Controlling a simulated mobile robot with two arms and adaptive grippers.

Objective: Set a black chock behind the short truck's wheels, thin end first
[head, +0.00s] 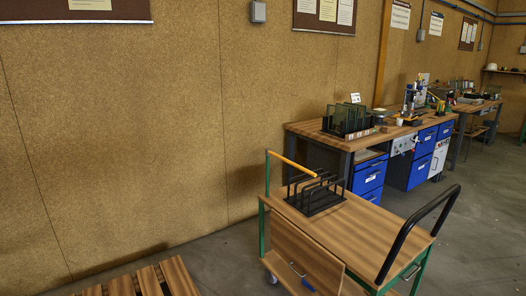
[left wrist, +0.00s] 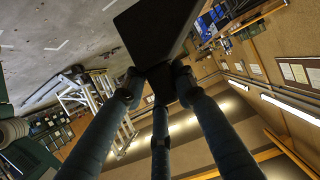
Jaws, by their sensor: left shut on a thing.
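In the left wrist view, a black block (left wrist: 156,30), likely the chock, is held at the fingertips of my left gripper (left wrist: 158,78). The fingers are shut on its near end, and its far end runs out of the top of the picture. I cannot tell which end is thin. In the head view, a wheeled truck (head: 315,262) with a wooden deck, green legs and a black push handle stands at lower right. I cannot tell whether this is the short truck. Neither gripper shows in the head view.
A black slotted rack (head: 315,196) stands on the truck's deck. A slatted wooden pallet (head: 148,280) lies at lower left. A workbench (head: 345,138) with blue drawers stands along the wall behind. Grey floor shows at right. A ladder (left wrist: 95,100) shows in the left wrist view.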

